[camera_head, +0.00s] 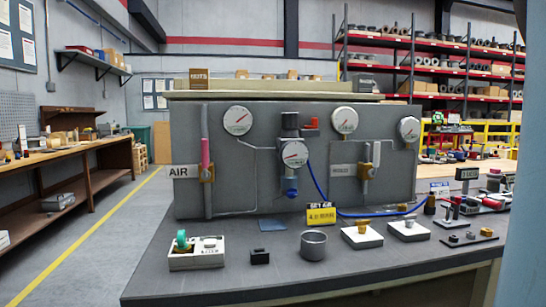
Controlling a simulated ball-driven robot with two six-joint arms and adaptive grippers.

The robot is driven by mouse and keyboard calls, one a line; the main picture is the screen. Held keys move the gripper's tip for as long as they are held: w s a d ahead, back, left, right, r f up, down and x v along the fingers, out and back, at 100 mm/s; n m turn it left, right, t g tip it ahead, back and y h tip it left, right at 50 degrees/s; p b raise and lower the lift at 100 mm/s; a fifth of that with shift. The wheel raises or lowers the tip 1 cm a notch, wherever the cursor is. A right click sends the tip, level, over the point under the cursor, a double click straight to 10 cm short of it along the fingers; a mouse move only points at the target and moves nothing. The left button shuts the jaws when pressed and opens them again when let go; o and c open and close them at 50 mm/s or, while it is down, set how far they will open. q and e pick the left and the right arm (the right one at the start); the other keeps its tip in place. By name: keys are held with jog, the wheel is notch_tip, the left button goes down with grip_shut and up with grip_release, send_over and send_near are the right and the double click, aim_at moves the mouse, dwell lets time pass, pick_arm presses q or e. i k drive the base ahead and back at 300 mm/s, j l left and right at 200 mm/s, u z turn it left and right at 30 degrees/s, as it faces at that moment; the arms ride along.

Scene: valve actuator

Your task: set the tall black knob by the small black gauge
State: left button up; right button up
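A tall black knob (290,121) tops the regulator in the middle of the grey panel, above a white-faced gauge (294,154). A small black block (260,257) sits on the bench front; I cannot tell whether it is a gauge. Small dark upright pieces (430,204) stand at the bench's right; they are too small to identify. No small black gauge can be picked out with certainty. Neither of my grippers is in view.
The grey panel (240,185) carries several gauges, a red-handled valve (206,160) and a blue hose (318,180). On the bench (180,285) stand a white box with a green knob (196,253), a grey cup (313,245) and white blocks (361,237).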

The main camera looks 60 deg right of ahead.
aim_at(288, 121)
jog(key=z, duration=1.85)
jog(key=j+z, duration=0.2)
jog(key=j, duration=0.15)
